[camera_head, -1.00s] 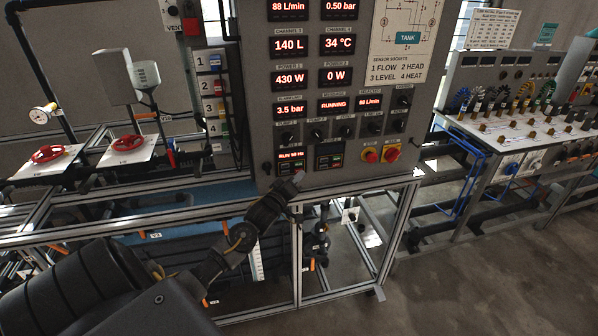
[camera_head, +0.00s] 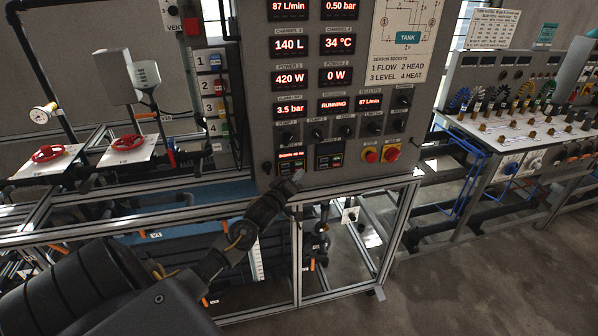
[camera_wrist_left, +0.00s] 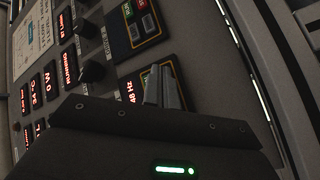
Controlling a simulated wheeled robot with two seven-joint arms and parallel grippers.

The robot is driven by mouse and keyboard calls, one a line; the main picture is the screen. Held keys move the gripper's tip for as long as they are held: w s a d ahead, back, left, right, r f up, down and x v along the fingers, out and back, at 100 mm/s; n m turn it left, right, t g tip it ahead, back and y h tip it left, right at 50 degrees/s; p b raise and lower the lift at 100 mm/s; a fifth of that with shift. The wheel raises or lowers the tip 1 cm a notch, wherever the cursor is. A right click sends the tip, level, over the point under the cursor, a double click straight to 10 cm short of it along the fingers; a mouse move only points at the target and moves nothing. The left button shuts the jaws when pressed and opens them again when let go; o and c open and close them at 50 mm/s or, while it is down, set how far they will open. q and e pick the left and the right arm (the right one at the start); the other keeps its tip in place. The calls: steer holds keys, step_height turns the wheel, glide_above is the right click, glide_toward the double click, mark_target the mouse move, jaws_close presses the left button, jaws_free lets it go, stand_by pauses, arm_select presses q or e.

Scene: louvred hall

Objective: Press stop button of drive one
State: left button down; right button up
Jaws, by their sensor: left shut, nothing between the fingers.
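Drive one, the left of two small drive units (camera_head: 284,168), sits low on the grey control panel. Its lit red display reads about 48 Hz; its status word is too small to read surely. My left gripper (camera_head: 298,175) is shut and empty, its tips at the lower right of drive one. In the wrist view the closed fingers (camera_wrist_left: 163,88) stand over drive one's keypad (camera_wrist_left: 128,84) and hide its keys, including stop. I cannot tell whether the tips touch. Drive two (camera_head: 329,156) is just right of it, with a green and a red key. My right gripper is not in view.
A row of black knobs (camera_head: 346,131) is above. An aluminium frame (camera_head: 350,188) runs under the panel. Red valve wheels (camera_head: 124,142) stand at the left. The floor at right is free.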

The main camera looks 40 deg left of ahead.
arm_select(q)
steer(key=shift+r, duration=0.1)
steer(key=shift+s+d+p, duration=0.45)
steer(key=shift+d+p, duration=0.1)
steer(key=shift+d, duration=0.1)
steer(key=s+d+p, duration=0.1)
steer(key=d, duration=0.1)
steer(key=s+d+p, duration=0.1)
steer(key=d, duration=0.1)
steer(key=shift+s+p, duration=0.4)
stand_by(0.9)
